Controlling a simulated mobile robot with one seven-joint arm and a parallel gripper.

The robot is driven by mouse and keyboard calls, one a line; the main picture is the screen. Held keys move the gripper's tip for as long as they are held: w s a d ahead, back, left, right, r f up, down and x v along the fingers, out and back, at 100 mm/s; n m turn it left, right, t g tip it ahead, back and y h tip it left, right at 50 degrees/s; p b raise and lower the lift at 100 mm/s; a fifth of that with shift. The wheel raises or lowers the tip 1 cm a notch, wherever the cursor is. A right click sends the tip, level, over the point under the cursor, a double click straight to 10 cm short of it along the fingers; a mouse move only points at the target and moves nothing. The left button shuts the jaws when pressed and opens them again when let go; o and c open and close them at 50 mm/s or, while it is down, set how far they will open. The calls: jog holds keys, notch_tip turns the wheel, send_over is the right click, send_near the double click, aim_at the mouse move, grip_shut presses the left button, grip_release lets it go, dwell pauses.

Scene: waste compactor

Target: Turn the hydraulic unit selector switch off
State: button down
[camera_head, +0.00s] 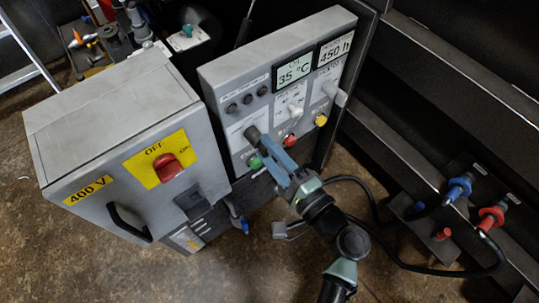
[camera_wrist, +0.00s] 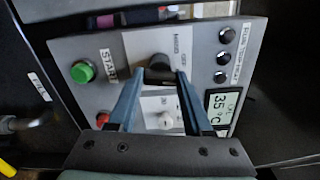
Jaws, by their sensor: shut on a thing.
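A black selector knob (camera_head: 252,134) sits on the grey control panel (camera_head: 232,88), above the green button. In the wrist view the black knob (camera_wrist: 160,64) lies between the fingertips of my gripper (camera_wrist: 161,77), which is shut on it. In the head view my gripper (camera_head: 262,147) reaches the panel from the lower right, and its fingers partly hide the panel around the knob. Small lettering beside the knob is too blurred to read fully, so I cannot tell its set position.
A green button (camera_wrist: 82,72) is by START. A 400 V cabinet (camera_head: 120,150) with a red switch (camera_head: 167,167) stands left. Hoses run at right.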

jog(key=shift+f+n+b, duration=0.1)
jog(key=shift+n+b, duration=0.5)
jog(key=shift+n, duration=0.3)
jog(key=shift+c, duration=1.6)
grip_release()
jog(key=p+v, duration=0.2)
jog(key=v, duration=1.1)
